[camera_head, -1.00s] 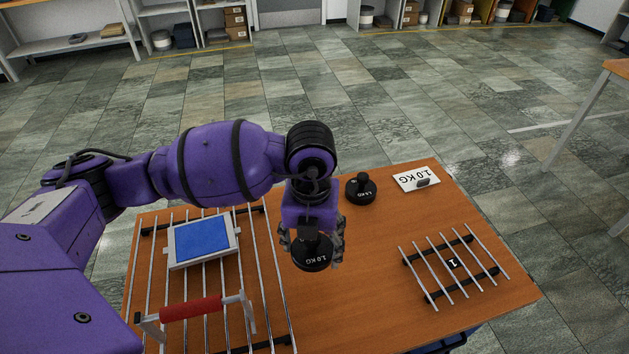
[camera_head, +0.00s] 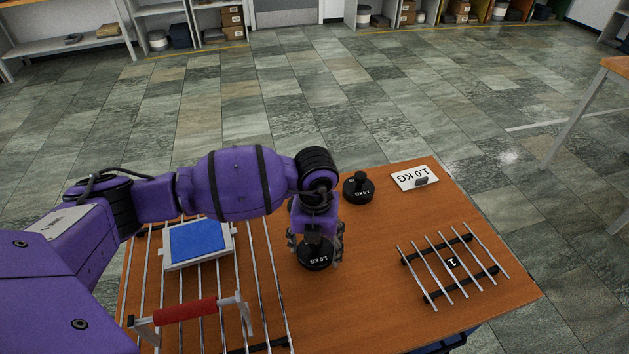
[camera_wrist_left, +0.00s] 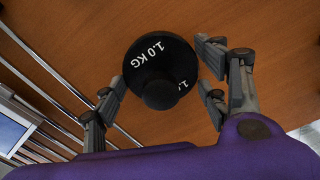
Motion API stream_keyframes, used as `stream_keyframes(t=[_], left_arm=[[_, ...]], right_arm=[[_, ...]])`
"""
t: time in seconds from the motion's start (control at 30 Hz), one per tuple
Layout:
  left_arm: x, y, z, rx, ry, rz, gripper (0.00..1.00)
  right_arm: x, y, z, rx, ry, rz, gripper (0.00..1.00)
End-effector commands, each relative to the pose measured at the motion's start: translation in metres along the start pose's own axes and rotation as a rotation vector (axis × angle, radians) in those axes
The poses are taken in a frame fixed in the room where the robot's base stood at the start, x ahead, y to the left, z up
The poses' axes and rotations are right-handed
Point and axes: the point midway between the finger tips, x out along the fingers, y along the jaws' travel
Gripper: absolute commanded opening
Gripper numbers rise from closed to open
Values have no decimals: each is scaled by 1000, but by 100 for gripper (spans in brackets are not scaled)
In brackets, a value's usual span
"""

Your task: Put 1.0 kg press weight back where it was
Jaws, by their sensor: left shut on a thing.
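The black 1.0 kg press weight (camera_head: 315,256) has a round base with white lettering and a knob on top. It is upright over the middle of the wooden table. My left gripper (camera_head: 316,240) points down and is shut on it, with fingers at both sides. In the left wrist view, the weight (camera_wrist_left: 150,62) shows its "1.0 KG" lettering between the fingers. I cannot tell whether its base touches the table. A white card (camera_head: 414,177) marked "1.0 KG" lies at the table's far right. My right gripper is not in view.
Another black weight (camera_head: 357,190) stands left of the card. A small metal rack (camera_head: 452,264) marked "1" is at the right. A larger rack (camera_head: 281,300) at the left carries a blue-topped press (camera_head: 198,243) and red handle (camera_head: 187,311).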

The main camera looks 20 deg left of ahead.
Motion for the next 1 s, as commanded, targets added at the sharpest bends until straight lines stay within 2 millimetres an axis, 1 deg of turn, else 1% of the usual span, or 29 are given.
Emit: stream_keyframes(t=[0.03,0.27,0.3,0.43,0.8,0.87,0.97,1.0], left_arm=[[-4,-2,2,1,-7,-4,5],[-1,-1,2,0,-6,-4,5],[1,0,1,0,-3,-1,68],[1,0,1,0,-3,-1,86],[-1,-1,1,0,-4,-2,86],[-5,-1,2,0,-5,-2,86],[-18,-1,3,-1,-7,-4,86],[-26,-1,3,-1,-8,-3,86]], right_arm=[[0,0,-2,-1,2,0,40],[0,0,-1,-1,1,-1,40],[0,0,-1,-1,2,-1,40],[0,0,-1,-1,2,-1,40],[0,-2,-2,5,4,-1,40],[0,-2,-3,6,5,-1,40],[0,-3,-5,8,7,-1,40],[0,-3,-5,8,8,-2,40]])
